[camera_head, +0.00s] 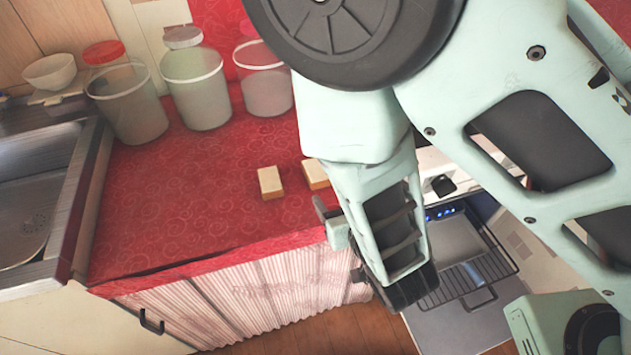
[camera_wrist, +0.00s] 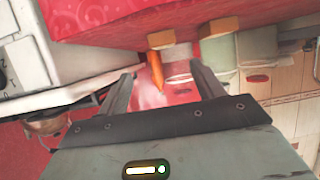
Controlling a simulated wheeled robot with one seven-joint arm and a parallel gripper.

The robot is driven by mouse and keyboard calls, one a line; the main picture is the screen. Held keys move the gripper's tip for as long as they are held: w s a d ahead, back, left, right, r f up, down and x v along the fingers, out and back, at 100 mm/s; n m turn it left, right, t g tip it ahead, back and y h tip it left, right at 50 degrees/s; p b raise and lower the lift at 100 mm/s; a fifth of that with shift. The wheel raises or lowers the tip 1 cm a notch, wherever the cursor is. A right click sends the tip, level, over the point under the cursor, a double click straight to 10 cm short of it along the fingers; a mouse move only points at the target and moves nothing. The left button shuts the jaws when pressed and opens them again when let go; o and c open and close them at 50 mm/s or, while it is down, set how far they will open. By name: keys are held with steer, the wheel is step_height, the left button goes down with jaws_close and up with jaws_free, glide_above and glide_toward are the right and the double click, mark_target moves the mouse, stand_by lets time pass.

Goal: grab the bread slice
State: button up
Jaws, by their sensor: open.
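Two small slabs with pale tops and tan sides, looking like bread slices, lie apart on the red counter in the head view. The left slab (camera_head: 270,182) is in full view; the right slab (camera_head: 315,174) is partly hidden by my arm. Two tan slabs also show near the counter edge in the wrist view, one at the centre (camera_wrist: 162,40) and one to the right (camera_wrist: 218,27). My gripper (camera_head: 338,240) is beside the counter's front edge, to the lower right of the slabs. In the wrist view my gripper (camera_wrist: 163,75) has its fingers spread, with nothing held between them.
The red counter (camera_head: 190,215) has clear room left of the slabs. Several clear jars, one of them at the far left (camera_head: 130,110), stand behind. A sink (camera_head: 35,205) is at the left. A pointed orange thing (camera_wrist: 157,70) shows beyond the fingers in the wrist view.

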mark_target(318, 174)
steer(key=shift+f+b+x, duration=0.25)
steer(key=shift+b+x, duration=1.05)
steer(key=shift+b, duration=1.45)
steer(key=x, duration=0.4)
steer(key=shift+w+r+p, duration=0.2)
steer(key=shift+p, duration=0.1)
steer(key=shift+a+p+x, duration=0.2)
steer(key=shift+x, duration=1.15)
steer(key=shift+a+p+x, duration=0.15)
steer(key=shift+x, duration=1.2)
steer(key=shift+s, duration=0.1)
steer(key=c, duration=1)
